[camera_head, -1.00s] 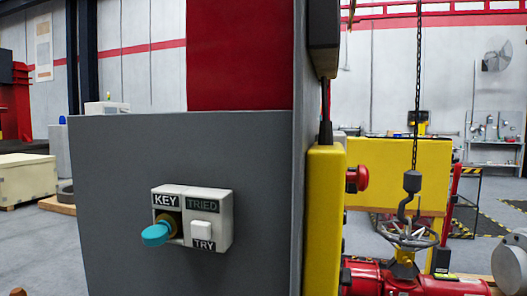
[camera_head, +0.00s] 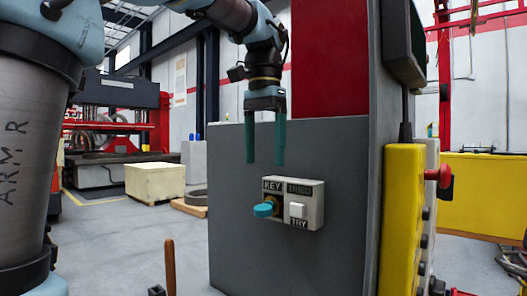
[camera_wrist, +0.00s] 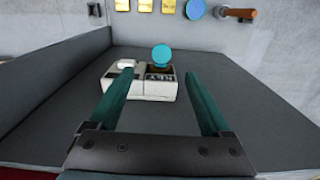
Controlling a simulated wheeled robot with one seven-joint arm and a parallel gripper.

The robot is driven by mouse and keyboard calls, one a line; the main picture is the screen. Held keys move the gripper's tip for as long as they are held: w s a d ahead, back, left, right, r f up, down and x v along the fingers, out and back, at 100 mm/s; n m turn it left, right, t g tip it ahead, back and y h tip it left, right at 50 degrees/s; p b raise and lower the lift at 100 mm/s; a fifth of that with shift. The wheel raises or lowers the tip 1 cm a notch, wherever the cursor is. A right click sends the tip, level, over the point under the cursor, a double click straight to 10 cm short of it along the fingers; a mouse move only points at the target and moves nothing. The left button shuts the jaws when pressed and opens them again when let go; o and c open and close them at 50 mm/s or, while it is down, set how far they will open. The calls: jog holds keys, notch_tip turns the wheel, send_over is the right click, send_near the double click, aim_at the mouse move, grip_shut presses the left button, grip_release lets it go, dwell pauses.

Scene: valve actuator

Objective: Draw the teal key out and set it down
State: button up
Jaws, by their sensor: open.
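The teal key (camera_head: 264,210) sits in the brass lock of a white switch box (camera_head: 310,214), under the label KEY. Its round head sticks out from the panel. A white TRY button (camera_head: 298,211) is beside it under a dark TRIED label. My gripper (camera_head: 265,162) is open and empty, its two teal-green fingers pointing down in front of the grey panel, above the key in the picture. In the wrist view the key's round head (camera_wrist: 162,54) shows beyond and between the fingertips (camera_wrist: 165,92), apart from them. The key's shaft is hidden in the lock.
The box is on a grey cabinet (camera_head: 235,245). A yellow panel (camera_head: 402,210) with a red button stands at right. A wooden crate (camera_head: 154,182) is on the floor behind. Several yellow plates and a wooden-handled tool (camera_wrist: 237,13) show in the wrist view.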

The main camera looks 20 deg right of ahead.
aim_at(262, 207)
notch_tip(262, 207, down, 10)
jog(key=shift+w+a+f+p, duration=0.1)
jog(key=shift+a+p, duration=0.05)
jog(key=shift+p, duration=0.45)
grip_shut()
dwell(1.0)
